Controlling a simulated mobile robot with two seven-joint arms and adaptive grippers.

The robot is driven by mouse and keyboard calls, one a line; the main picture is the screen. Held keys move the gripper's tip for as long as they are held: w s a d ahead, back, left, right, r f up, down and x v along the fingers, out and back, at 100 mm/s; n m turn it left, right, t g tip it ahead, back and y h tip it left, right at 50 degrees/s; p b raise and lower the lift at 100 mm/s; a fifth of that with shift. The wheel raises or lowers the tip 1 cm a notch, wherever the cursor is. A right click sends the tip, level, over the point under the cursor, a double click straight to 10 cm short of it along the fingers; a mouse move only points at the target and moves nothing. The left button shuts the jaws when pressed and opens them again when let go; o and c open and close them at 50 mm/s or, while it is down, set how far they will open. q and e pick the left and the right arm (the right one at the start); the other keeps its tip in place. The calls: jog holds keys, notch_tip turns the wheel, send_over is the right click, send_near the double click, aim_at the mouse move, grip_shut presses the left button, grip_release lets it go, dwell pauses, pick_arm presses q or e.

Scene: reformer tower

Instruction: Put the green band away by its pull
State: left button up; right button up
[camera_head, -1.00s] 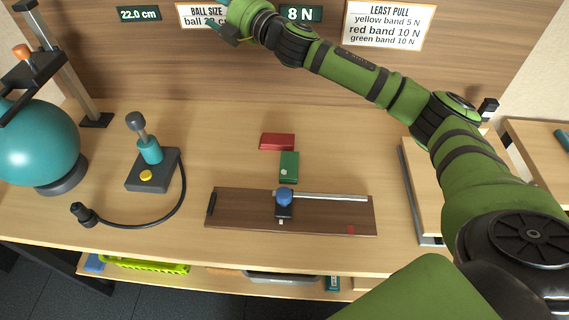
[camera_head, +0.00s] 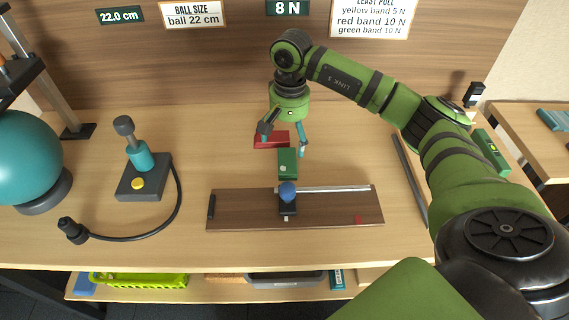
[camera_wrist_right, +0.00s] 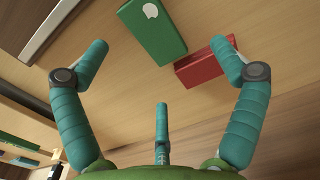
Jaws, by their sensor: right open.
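The green band (camera_head: 287,165) looks like a small folded green block with a pale round mark. It lies on the bench behind the wooden board with a blue knob. A red band (camera_head: 272,139) lies just behind it, close to or touching it. My right gripper (camera_head: 284,143) points down, open and empty, above the two bands. In the right wrist view, the green band (camera_wrist_right: 153,28) and the red band (camera_wrist_right: 204,64) lie beyond the spread fingers of the right gripper (camera_wrist_right: 161,48), apart from a finger overlapping the red one. My left gripper is out of view.
The wooden board (camera_head: 240,208) with its blue knob (camera_head: 288,190) lies in front. A joystick-like device (camera_head: 142,180) with a cable and a teal ball (camera_head: 25,158) stand left. A sign (camera_head: 287,8) reads 8 N; another (camera_head: 371,18) lists green band 10 N. A lower shelf holds a yellow-green tray (camera_head: 138,279).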

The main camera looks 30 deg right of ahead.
aim_at(291, 158)
jog(key=shift+s+d+f, duration=0.15)
jog(key=shift+d+f, duration=0.15)
jog(key=shift+f, duration=0.05)
notch_tip(291, 158, down, 6)
jog(key=shift+s+d+f+p, duration=0.15)
jog(key=shift+f+p, duration=0.05)
jog(key=shift+p, duration=0.5)
jog(key=c, duration=1.3)
